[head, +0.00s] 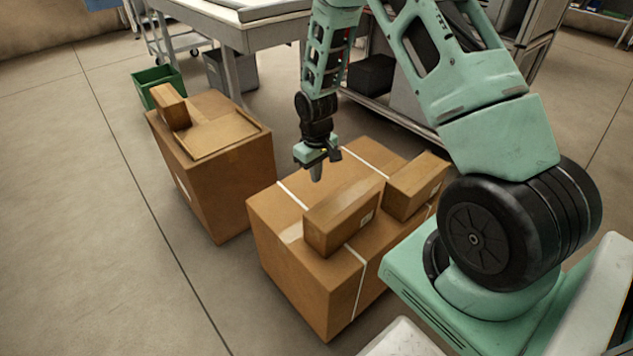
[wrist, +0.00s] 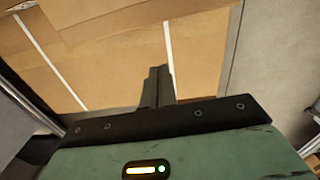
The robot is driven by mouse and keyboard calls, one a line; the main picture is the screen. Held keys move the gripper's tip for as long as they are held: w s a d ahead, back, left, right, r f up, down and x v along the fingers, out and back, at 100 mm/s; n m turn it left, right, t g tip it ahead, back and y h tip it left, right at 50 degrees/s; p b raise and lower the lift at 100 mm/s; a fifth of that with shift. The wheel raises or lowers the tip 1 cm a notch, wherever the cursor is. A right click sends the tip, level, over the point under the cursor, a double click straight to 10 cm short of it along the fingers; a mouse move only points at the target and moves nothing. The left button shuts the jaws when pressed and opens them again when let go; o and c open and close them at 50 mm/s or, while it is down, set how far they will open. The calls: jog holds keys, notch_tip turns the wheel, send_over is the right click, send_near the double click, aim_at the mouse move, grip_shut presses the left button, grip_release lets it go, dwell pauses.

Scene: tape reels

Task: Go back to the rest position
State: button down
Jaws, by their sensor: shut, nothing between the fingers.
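My gripper (head: 317,172) is shut and empty. It points down above the back part of a large cardboard box (head: 290,290) with white straps. In the wrist view its fingers (wrist: 158,87) are together, over the box's brown top (wrist: 115,60) between two white strap lines. I cannot tell the exact gap between the fingertips and the box top. My green arm comes in from the right and bends over the box.
Two small cartons (head: 342,215) (head: 417,185) lie on the large box, close to my gripper. Another box (head: 225,190) to the left bears a small carton (head: 169,105). A green bin (head: 157,84) and a table (head: 262,33) stand behind. The floor at left (head: 70,220) is clear.

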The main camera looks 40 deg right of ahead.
jog(key=s+a+r+n, duration=0.2)
jog(key=s+a+r, duration=0.2)
jog(key=a+r, duration=0.45)
jog(key=s+a+r+n, duration=0.1)
jog(key=s+a+r, duration=0.3)
jog(key=a+r, duration=0.45)
jog(key=s+a+r+n, duration=0.2)
jog(key=s+a+r, duration=0.25)
jog(key=s, duration=0.45)
jog(key=s+a+r+n, duration=0.25)
jog(key=s+a, duration=0.25)
jog(key=s, duration=0.5)
notch_tip(320, 180, up, 21)
jog(key=p, duration=2.1)
jog(key=shift+w+d+f+m+y, duration=0.2)
jog(key=shift+w+m+y, duration=0.1)
jog(key=shift+w+m, duration=0.15)
jog(key=shift+f, duration=0.1)
